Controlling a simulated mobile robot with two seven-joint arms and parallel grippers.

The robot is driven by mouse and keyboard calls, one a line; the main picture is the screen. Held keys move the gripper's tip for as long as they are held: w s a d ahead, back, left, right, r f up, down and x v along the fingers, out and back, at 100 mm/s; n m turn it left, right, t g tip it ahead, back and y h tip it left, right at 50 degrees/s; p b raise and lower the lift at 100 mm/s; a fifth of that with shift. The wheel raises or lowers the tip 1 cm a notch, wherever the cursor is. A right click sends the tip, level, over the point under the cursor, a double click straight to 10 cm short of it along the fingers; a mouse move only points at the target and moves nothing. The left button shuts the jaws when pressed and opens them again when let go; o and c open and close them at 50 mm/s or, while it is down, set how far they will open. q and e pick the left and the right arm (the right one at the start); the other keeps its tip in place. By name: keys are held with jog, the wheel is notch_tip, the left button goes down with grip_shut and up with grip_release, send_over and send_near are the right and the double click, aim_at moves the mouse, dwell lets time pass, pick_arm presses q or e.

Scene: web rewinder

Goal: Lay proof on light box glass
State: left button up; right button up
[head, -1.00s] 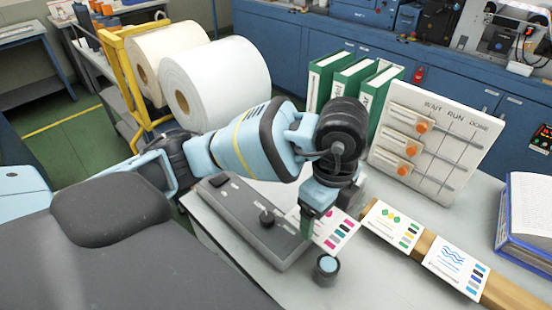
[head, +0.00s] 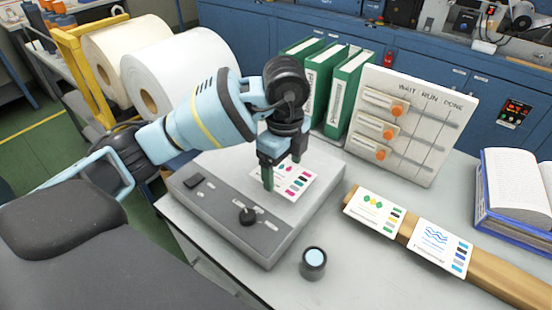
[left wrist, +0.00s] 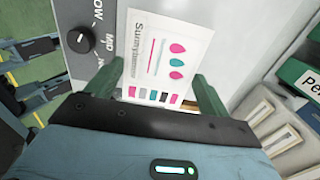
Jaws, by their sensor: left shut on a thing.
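My left gripper (head: 283,172) is shut on a white proof card (head: 297,184) with pink and teal drops and a row of colour patches. In the left wrist view the card (left wrist: 163,52) shows between the two fingers (left wrist: 158,90). The card is over the pale glass (head: 316,203) of the grey light box (head: 218,218). I cannot tell whether it touches the glass. The light box has a dark knob (head: 249,216) on its front panel, which also shows in the left wrist view (left wrist: 80,40). My right gripper is not in view.
Two other proofs, one with green diamonds (head: 375,212) and one with blue waves (head: 439,246), lie on a wooden strip (head: 500,278). A small round pot (head: 313,263) stands before the light box. Green binders (head: 347,95) and a status board (head: 425,125) stand behind.

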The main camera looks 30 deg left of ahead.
pick_arm(q)
jog(key=w+a, duration=0.3)
jog(key=w, duration=0.1)
jog(key=shift+a+f, duration=0.25)
jog(key=shift+a, duration=0.15)
jog(key=shift+w+a, duration=0.35)
notch_tip(320, 180, down, 4)
jog(key=shift+s+r, duration=0.1)
jog(key=shift+r, duration=0.15)
jog(key=shift+d+f, duration=0.1)
jog(key=o, duration=0.9)
jog(key=shift+f, duration=0.1)
